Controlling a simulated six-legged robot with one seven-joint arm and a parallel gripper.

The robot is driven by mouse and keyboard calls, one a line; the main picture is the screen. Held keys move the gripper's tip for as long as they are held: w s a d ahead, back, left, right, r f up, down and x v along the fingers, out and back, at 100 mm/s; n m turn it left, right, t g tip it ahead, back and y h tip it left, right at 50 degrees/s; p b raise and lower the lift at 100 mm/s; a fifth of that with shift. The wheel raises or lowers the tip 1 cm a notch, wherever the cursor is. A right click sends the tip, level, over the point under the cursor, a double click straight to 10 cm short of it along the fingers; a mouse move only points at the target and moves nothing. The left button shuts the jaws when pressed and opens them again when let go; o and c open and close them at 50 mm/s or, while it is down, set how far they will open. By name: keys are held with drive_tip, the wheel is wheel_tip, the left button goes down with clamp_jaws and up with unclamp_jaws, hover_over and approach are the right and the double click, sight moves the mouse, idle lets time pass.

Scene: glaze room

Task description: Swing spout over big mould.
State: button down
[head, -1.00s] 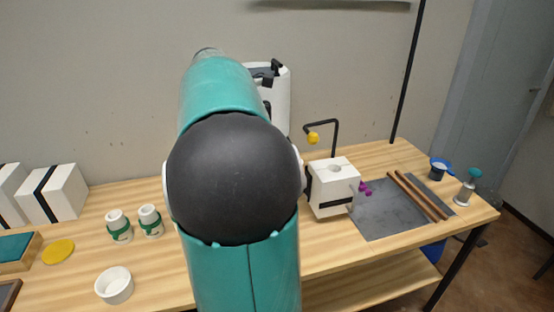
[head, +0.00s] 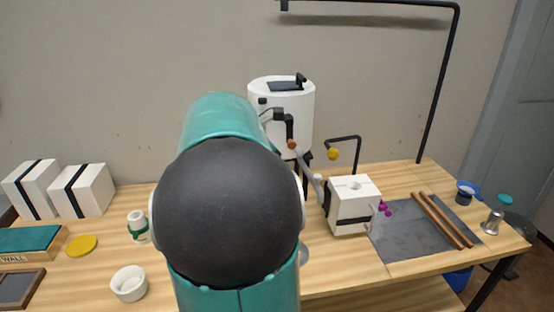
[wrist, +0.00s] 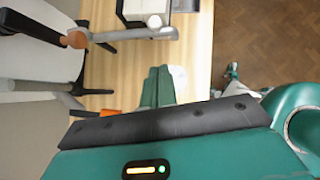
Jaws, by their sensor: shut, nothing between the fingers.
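A white tank (head: 282,103) stands at the back of the bench. Its grey spout (head: 308,172) slants from an orange-brown joint down to the right, its lower end near the left side of a white block mould (head: 353,206) with a dark band and a top hole. I cannot tell whether the end is over the mould.
Two white banded blocks (head: 88,190) stand at the left. A white bowl (head: 129,283), a green-banded bottle (head: 138,226) and a yellow disc (head: 82,246) lie nearer. Right of the mould, brown rods (head: 440,220) lie on a grey slab (head: 400,232). A black hook with a yellow ball (head: 333,153) stands behind the mould.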

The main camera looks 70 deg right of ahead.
drive_tip(key=s+d+f, duration=0.5)
drive_tip(key=shift+s+d+f, duration=0.25)
drive_tip(key=shift+s+d, duration=0.1)
drive_tip(key=shift+s, duration=0.1)
